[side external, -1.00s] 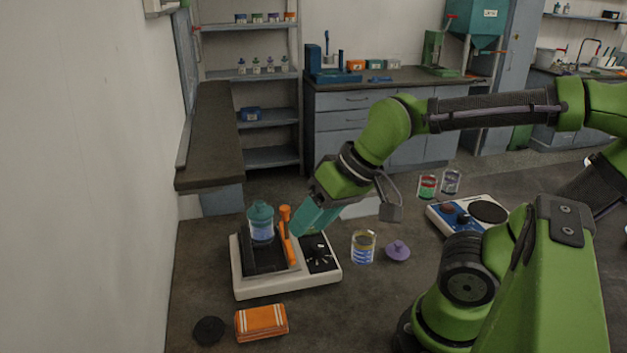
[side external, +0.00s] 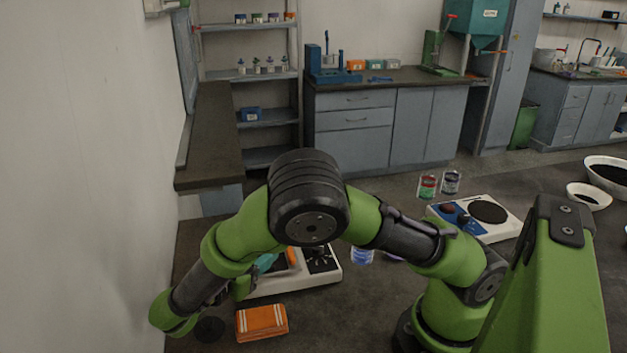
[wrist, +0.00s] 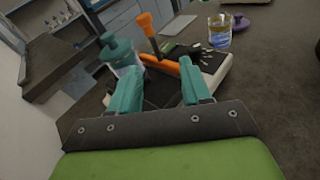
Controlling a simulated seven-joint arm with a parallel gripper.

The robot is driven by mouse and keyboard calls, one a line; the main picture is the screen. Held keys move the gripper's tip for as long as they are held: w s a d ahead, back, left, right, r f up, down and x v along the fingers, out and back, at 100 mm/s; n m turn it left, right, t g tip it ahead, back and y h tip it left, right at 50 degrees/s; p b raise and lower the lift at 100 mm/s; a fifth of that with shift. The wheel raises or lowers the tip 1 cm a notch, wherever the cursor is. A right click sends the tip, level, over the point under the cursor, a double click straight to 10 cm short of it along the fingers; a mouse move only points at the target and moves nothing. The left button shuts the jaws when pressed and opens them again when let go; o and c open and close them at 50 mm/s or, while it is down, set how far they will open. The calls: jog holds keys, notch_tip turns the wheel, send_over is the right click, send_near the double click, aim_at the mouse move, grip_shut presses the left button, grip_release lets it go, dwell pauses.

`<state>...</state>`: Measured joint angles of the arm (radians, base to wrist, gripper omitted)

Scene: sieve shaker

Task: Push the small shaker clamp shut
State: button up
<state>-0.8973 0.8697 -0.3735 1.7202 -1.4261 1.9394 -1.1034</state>
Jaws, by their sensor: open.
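The shaker (side external: 310,280) is a white base with a dark platform and a black control panel, mostly hidden behind my arm in the side view. In the wrist view its pale edge (wrist: 219,72) shows at the right. The orange clamp (wrist: 150,33) has a lever standing up, leaning slightly, with an orange bar at its foot. A clear jar with a teal lid (wrist: 117,50) stands left of the lever. My gripper (wrist: 160,66) is open, its teal fingers pointing at the clamp's foot. I cannot tell whether they touch it. In the side view one teal finger (side external: 265,262) shows.
A glass beaker (wrist: 219,32) and a purple lid (wrist: 240,22) lie beyond the shaker. An orange folded cloth (side external: 262,322) lies in front of it, with a dark round object (side external: 209,329) beside it. A hotplate (side external: 476,217) stands to the right. The wall is close on the left.

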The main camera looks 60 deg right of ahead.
jog(key=r+h, duration=0.1)
jog(key=w+r+n, duration=0.1)
jog(key=r, duration=0.1)
jog(key=shift+w+d+n+h, duration=0.1)
jog(key=shift+d+n+h, duration=0.05)
jog(key=shift+n+h, duration=0.2)
jog(key=d, duration=1.1)
jog(key=shift+d, duration=0.1)
grip_shut()
